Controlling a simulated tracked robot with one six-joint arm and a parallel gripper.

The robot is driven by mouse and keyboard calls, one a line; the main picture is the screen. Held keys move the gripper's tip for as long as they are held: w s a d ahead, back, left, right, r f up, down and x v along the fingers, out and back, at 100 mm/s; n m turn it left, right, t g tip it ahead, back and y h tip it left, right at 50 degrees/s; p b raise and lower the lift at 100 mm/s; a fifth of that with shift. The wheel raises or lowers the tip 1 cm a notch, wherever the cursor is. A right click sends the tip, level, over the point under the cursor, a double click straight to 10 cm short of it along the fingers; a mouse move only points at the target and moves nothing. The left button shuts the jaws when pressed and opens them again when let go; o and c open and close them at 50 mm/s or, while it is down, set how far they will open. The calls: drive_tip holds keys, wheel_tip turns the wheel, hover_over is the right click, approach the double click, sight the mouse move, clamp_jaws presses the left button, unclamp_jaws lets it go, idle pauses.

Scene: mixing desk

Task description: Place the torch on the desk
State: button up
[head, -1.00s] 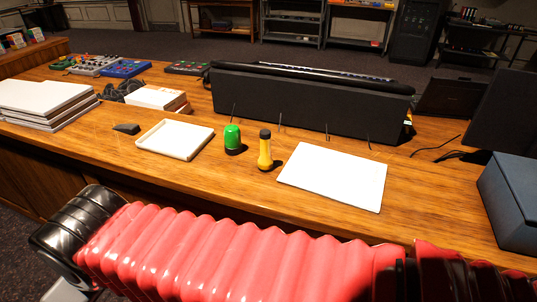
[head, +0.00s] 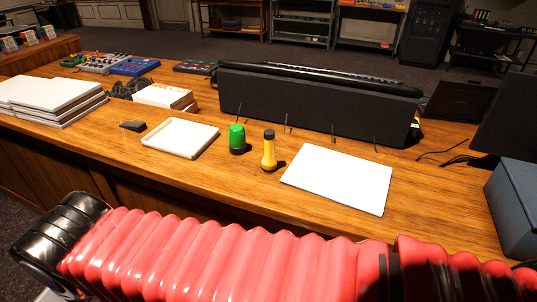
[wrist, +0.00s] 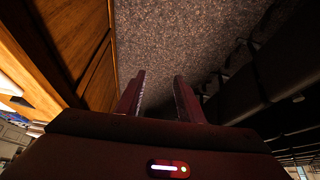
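A yellow torch with a black head (head: 269,152) stands upright on the wooden desk (head: 215,178), in the middle of the head view. My gripper (wrist: 158,95) shows in the wrist view with its two fingers apart and nothing between them. It points at the carpeted floor beside the desk front, away from the torch. The torch is not in the wrist view. My red ribbed arm crosses the bottom of the head view, in front of the desk.
A green-topped shaker (head: 237,139) stands just left of the torch. A white sheet (head: 338,178) lies to its right and a shallow white tray (head: 180,138) to its left. A long black speaker bar (head: 318,103) stands behind. A blue-grey box (head: 512,205) is at the right.

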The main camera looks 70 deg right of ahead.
drive_tip(key=shift+o, duration=0.7)
drive_tip(key=shift+w, duration=0.2)
drive_tip(key=shift+o, duration=0.5)
drive_tip(key=w+r+m+t, duration=0.1)
drive_tip(key=w+t, duration=0.1)
drive_tip(key=w, duration=0.5)
drive_tip(key=shift+w+d+r+t+y, duration=0.2)
drive_tip(key=shift+w+r+t+y, duration=0.1)
drive_tip(key=w+d+r+m+t+h, duration=0.4)
drive_tip(key=w+d+m, duration=0.2)
drive_tip(key=w+d, duration=0.5)
drive_tip(key=d+m+h, duration=0.4)
drive_tip(key=d+h, duration=0.1)
drive_tip(key=d, duration=0.7)
drive_tip(key=s+d+m+g+h, duration=0.4)
drive_tip(key=s+d+h, duration=0.15)
drive_tip(key=d, duration=0.55)
drive_tip(key=s+d+f+m+g+h, duration=0.1)
drive_tip(key=s+d+m+g, duration=0.3)
drive_tip(key=s+g, duration=0.4)
drive_tip(key=s+d+f+m+g+h, duration=0.1)
drive_tip(key=s+d+m+g, duration=0.3)
drive_tip(key=s, duration=1.3)
drive_tip(key=d+f+g, duration=0.1)
drive_tip(key=g, duration=0.3)
drive_tip(key=shift+d+f+m+g, duration=0.25)
drive_tip(key=shift+f+m+g, duration=0.05)
drive_tip(key=shift+f, duration=0.05)
